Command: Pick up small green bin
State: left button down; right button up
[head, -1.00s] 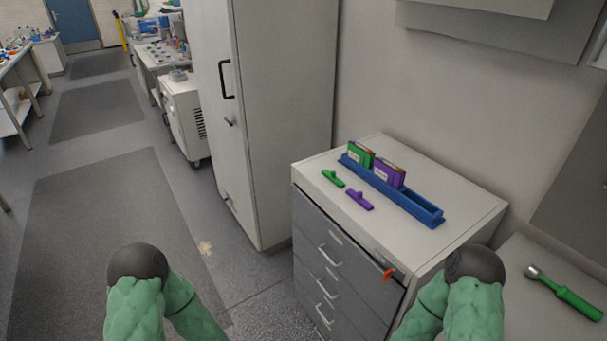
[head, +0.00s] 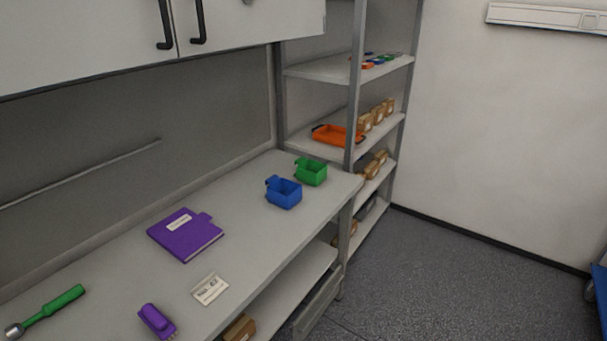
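A small green bin (head: 311,172) stands upright near the far right end of the workbench (head: 240,240), against the back. A similar blue bin (head: 284,193) stands just in front of it and to its left. Neither of my grippers shows in the head view now, so I cannot see their state.
The bench also holds a purple binder (head: 186,234), a white label card (head: 209,289), a purple tool (head: 157,321) and a green-handled tool (head: 52,310). A shelf rack (head: 357,100) with an orange tray (head: 335,135) and boxes stands beyond the bench. Open floor (head: 440,280) lies at right.

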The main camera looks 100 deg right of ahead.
aim_at(309, 170)
jog(key=z, duration=3.5)
